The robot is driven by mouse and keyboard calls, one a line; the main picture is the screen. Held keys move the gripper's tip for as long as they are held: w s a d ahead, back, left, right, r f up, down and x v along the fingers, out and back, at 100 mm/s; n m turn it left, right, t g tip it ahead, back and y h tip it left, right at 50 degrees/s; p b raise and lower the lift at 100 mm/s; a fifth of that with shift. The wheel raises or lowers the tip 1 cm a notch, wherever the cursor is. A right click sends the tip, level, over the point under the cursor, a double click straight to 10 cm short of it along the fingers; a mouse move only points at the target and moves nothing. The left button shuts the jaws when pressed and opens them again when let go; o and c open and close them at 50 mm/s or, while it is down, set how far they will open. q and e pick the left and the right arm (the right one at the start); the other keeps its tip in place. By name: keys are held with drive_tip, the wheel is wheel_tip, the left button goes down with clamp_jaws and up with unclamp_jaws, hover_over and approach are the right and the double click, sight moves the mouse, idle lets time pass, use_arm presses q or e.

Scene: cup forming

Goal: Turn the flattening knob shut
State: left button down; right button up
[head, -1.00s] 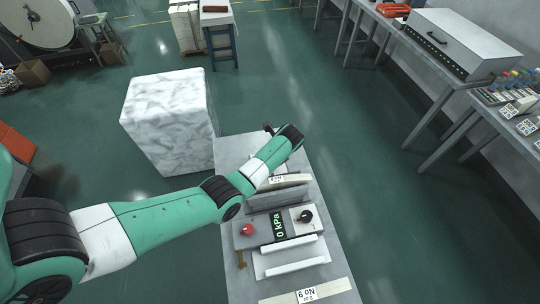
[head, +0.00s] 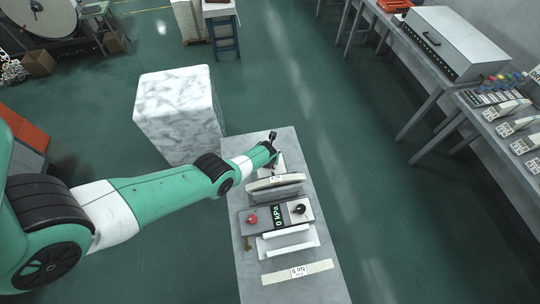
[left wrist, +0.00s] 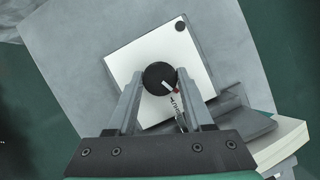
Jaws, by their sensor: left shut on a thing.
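A round black knob (left wrist: 157,74) with a white pointer line sits on a white square plate (left wrist: 128,62) in the left wrist view. The pointer faces the lower right, towards a small red mark and dark lettering partly hidden by a finger. My left gripper (left wrist: 160,80) has its two fingers on either side of the knob, shut on it. In the head view my left gripper (head: 273,146) is at the far part of the grey bench; the knob there is hidden or too small to tell. My right gripper is not in view.
On the bench (head: 247,283) stands a panel (head: 265,229) with a red button (head: 252,219), a "0 kPa" display (head: 278,216) and another black knob (head: 299,208). Pale boards (head: 275,182) stand between it and my gripper. A marbled white block (head: 178,112) is left of the bench.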

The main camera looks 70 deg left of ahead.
use_arm(q)
drive_tip(key=shift+m, duration=0.4)
drive_tip(key=shift+r+m+t, duration=0.15)
drive_tip(key=shift+m+t, duration=0.15)
drive_tip(key=shift+c, duration=1.4)
unclamp_jaws()
